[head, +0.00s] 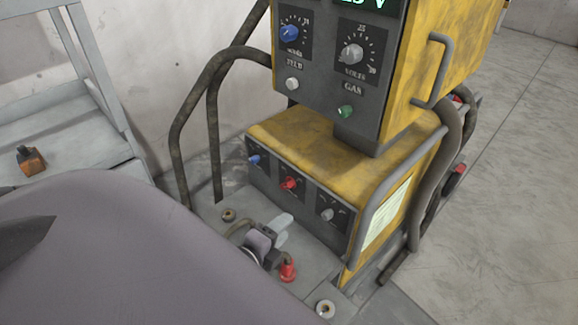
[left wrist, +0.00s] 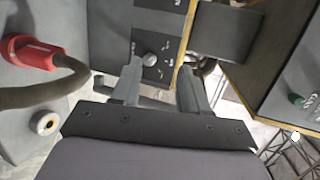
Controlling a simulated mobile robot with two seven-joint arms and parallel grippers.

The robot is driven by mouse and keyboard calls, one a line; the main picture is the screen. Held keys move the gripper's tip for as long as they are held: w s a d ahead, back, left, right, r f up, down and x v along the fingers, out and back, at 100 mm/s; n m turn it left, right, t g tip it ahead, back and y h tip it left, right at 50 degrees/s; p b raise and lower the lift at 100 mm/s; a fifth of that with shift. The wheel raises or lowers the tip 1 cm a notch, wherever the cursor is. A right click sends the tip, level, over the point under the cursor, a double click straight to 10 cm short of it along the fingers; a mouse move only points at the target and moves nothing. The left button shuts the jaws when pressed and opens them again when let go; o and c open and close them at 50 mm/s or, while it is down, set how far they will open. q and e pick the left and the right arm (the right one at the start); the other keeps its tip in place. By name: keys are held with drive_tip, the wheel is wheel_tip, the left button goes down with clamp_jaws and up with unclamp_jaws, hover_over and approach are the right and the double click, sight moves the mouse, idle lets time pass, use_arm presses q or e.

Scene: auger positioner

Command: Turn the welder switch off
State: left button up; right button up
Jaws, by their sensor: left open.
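The yellow welder (head: 340,145) has a lower grey panel with a blue knob (head: 254,159), a red knob (head: 290,183) and a grey knob (head: 327,214). I cannot tell by label which is the welder switch. My left gripper (head: 289,227) is open in front of the lower panel, below the red knob and left of the grey knob. In the left wrist view, my left gripper (left wrist: 160,67) has its fingers spread, with the grey knob (left wrist: 150,59) showing between the tips. I see no contact with it. My right gripper is not in view.
The upper box has a blue dial (head: 289,34), a grey dial (head: 352,54) and a green knob (head: 346,112). A red plug (head: 288,272) with a cable stands close below my gripper. Side handles and hoses are on the right. A grey shelf (head: 70,130) stands left.

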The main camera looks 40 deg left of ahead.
use_arm(q)
drive_tip(key=w+a+f+m+t+y+b, duration=0.1)
drive_tip(key=w+a+m+b, duration=0.15)
drive_tip(key=m, duration=0.35)
drive_tip(key=w+a+f+m+t+b, duration=0.1)
drive_tip(key=a+m+b, duration=0.1)
drive_tip(key=m+b, duration=0.85)
drive_tip(key=m, duration=0.9)
approach(285, 187)
drive_tip(key=w, duration=0.2)
drive_tip(key=shift+t+y, duration=0.3)
drive_tip(key=shift+t, duration=0.1)
drive_tip(key=shift+w+a+f+b, duration=0.15)
drive_tip(key=shift+w+a, duration=0.05)
drive_tip(key=shift+w, duration=0.85)
drive_tip(key=shift+w+a+f+b, duration=0.1)
drive_tip(key=shift+w+a+f, duration=0.15)
drive_tip(key=shift+w, duration=0.8)
drive_tip(key=shift+w+a+f+b, duration=0.1)
drive_tip(key=shift+w+a+b, duration=0.1)
drive_tip(key=shift+w, duration=0.85)
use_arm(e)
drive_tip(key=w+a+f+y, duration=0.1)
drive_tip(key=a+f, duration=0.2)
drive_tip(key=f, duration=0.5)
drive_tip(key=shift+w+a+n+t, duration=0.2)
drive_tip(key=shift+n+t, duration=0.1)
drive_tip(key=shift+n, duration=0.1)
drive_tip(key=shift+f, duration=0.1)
